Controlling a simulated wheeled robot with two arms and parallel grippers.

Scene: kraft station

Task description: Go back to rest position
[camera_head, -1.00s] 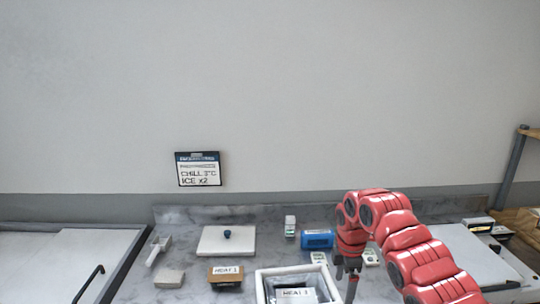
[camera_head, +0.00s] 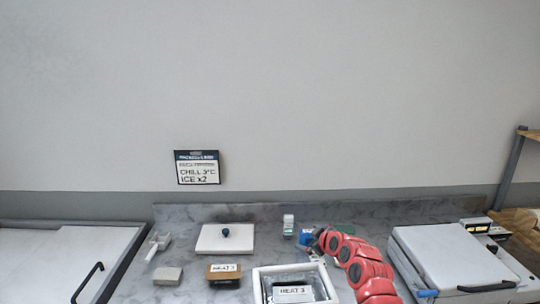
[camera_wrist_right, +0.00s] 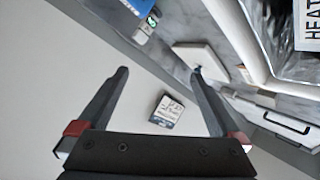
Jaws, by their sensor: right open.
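My right arm shows in red at the lower right of the head view. Its gripper (camera_head: 319,240) is at the arm's far end, small and partly hidden, in front of the blue box (camera_head: 305,238). In the right wrist view the two dark fingers (camera_wrist_right: 158,78) stand wide apart with nothing between them, and the wall and its sign show beyond. My left gripper is not in view.
An open white container (camera_head: 262,293) holding a pack labelled HEAT stands at the front middle. A white board with a blue knob (camera_head: 211,243), a brown HEAT box (camera_head: 223,279) and a small bottle (camera_head: 288,226) are nearby. A white-lidded unit (camera_head: 440,258) stands right.

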